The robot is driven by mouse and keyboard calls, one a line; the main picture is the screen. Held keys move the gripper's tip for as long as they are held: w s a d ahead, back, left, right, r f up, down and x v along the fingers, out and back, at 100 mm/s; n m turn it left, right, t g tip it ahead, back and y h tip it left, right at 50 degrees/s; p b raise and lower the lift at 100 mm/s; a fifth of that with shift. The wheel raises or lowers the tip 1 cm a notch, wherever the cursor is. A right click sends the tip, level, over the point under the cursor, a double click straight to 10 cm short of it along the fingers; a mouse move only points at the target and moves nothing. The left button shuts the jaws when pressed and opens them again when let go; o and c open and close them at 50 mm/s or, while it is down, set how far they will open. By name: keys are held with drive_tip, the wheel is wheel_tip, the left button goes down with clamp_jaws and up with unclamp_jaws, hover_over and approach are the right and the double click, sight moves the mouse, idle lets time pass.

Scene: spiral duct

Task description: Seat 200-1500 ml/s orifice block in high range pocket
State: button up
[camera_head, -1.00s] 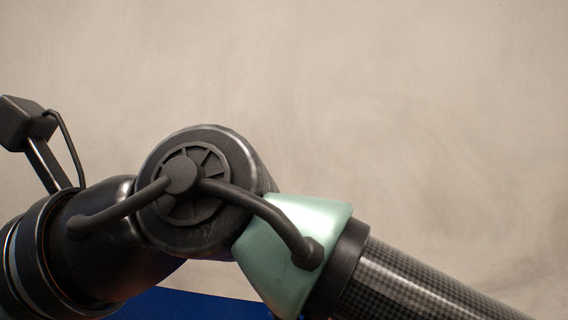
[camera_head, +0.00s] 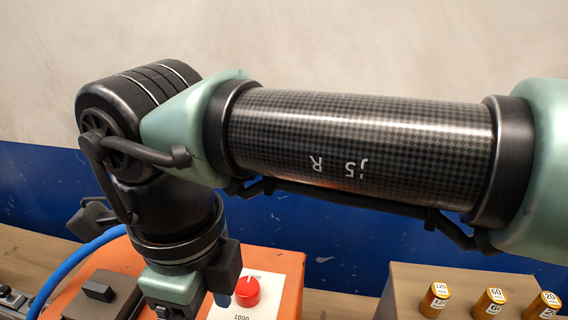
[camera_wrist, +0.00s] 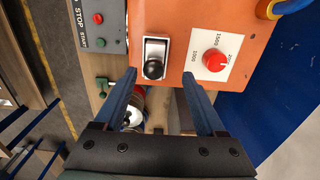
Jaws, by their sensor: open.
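My gripper (camera_wrist: 159,74) is open in the wrist view, with nothing held between its two blue-grey fingers. Its fingertips are over the near edge of an orange housing (camera_wrist: 170,20). I cannot pick out the 200-1500 ml/s orifice block or the high range pocket in either view. Partly hidden red and white items (camera_wrist: 136,108) show beyond the left finger, too unclear to name. In the head view my arm crosses the picture and its wrist is in front of the orange housing (camera_head: 291,285); the fingers are cut off below.
The housing carries a black lever knob (camera_wrist: 153,69) and a red dial (camera_wrist: 215,60). A grey STOP/START box (camera_wrist: 98,45) adjoins it. A brown rack (camera_head: 410,288) holds labelled brass cylinders (camera_head: 436,299). A blue hose (camera_head: 72,268) curves at left. A blue band (camera_head: 330,250) crosses the wall.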

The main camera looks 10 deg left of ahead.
drive_tip(key=f+b, duration=0.1)
drive_tip(key=f, duration=0.2)
drive_tip(key=s+f+b, duration=0.1)
drive_tip(key=f, duration=0.1)
drive_tip(key=shift+f+b, duration=0.3)
drive_tip(key=shift+f, duration=0.05)
drive_tip(key=shift+r, duration=0.1)
clamp_jaws()
